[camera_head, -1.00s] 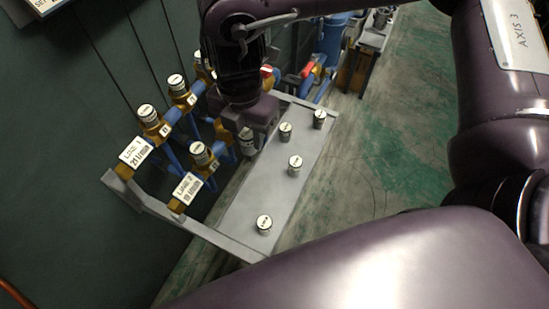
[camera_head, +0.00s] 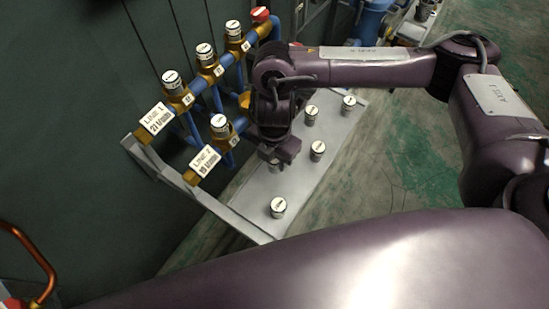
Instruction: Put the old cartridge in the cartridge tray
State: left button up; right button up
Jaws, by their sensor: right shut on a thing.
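My right gripper (camera_head: 279,153) points down over the grey bench (camera_head: 246,214). It is shut on a small metal cartridge (camera_head: 273,164), which shows only in part below the jaws. I cannot tell whether that cartridge touches the bench. Several similar white-topped cartridges stand upright on the bench: one in front (camera_head: 278,208), one to the right (camera_head: 317,151), and others behind (camera_head: 311,114). No separate tray can be made out clearly. My left gripper is out of view.
Left of the bench stand blue pipes with brass fittings, capped cartridges (camera_head: 172,82) and plates reading LINE 1 (camera_head: 157,118) and LINE 2 (camera_head: 204,161). A red cap (camera_head: 260,14) is at the back. Bare green-grey floor (camera_head: 420,150) lies to the right.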

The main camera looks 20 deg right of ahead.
jog(key=shift+f, duration=0.3)
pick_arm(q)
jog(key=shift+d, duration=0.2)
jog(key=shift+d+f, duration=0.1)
pick_arm(e)
jog(key=shift+f, duration=0.15)
jog(key=o, duration=1)
jog(key=shift+r, duration=0.5)
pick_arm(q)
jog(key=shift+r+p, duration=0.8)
pick_arm(e)
notch_tip(320, 180, up, 11)
jog(key=shift+r, duration=0.2)
